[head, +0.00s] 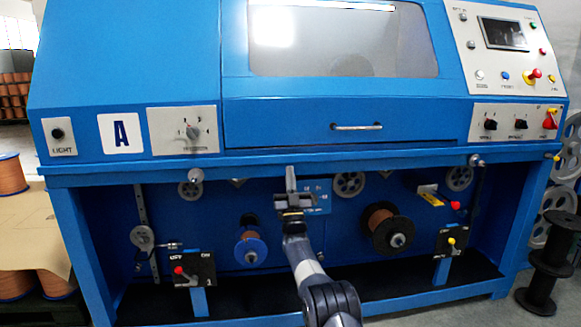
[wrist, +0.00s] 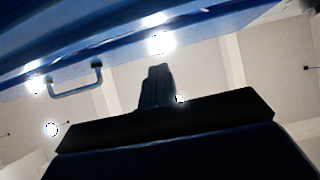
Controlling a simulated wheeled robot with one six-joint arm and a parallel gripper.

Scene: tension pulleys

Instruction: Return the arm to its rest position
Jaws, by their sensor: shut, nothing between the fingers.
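My gripper (head: 291,180) shows in the head view at the end of my raised arm, in front of the blue machine (head: 280,160). Its fingers point up and are shut with nothing between them. They stand just below the machine's drawer-like panel with a metal handle (head: 357,127), left of that handle. In the wrist view the shut fingers (wrist: 157,85) are dark against a pale ceiling with lights, and the handle (wrist: 76,80) shows at the upper left. I cannot tell whether the gripper touches the machine.
Under the machine's ledge are a blue-flanged copper spool (head: 250,250), a black-flanged copper spool (head: 387,228) and several grey pulleys (head: 349,184). Switch boxes stand low at left (head: 194,268) and right (head: 452,241). Black reels (head: 543,280) stand at the right. Copper spools stand at the left edge.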

